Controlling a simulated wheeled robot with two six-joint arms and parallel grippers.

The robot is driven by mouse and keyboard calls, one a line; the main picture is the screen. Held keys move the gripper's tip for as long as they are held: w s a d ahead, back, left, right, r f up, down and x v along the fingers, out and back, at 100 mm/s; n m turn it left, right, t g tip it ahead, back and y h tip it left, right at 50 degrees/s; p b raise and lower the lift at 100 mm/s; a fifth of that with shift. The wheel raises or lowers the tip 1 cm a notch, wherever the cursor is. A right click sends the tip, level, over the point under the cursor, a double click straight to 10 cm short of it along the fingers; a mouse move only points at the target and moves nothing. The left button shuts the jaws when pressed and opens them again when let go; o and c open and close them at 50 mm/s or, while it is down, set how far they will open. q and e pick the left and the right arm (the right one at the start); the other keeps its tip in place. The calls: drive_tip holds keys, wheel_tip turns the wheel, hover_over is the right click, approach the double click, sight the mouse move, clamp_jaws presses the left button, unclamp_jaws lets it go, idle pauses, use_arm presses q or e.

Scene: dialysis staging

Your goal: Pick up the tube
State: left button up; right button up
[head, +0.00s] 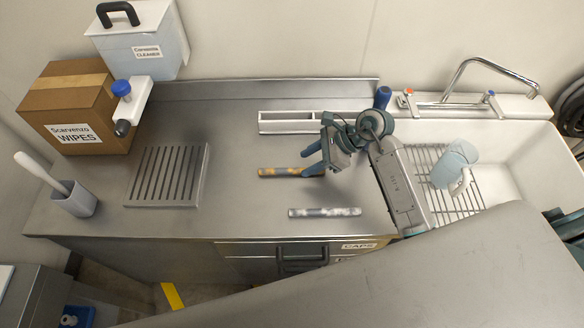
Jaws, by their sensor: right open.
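Two tube-like rods lie on the steel counter. One, with orange-brown mottled parts (280,172), lies near the middle; its right end is partly hidden by my right gripper. The other, grey with whitish mottling (324,212), lies closer to the front edge. I cannot tell which is the task's tube. My right gripper (308,162) is open, its blue fingers pointing left over the right end of the orange-brown rod. Whether it touches the rod is unclear. My left gripper is not in view.
A white slotted tray (288,127) lies behind the rods. A sink (520,165) with a wire rack and a pale blue jug (452,168) is at right. A grooved drain plate (168,176), a wipes box (80,105) and a brush holder (75,200) are at left.

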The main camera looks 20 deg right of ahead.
sight(295, 169)
drive_tip(key=p+x, duration=0.1)
drive_tip(key=x, duration=0.3)
drive_tip(key=shift+s+a, duration=0.1)
drive_tip(key=shift+a, duration=0.05)
drive_tip(key=shift+c, duration=0.4)
clamp_jaws()
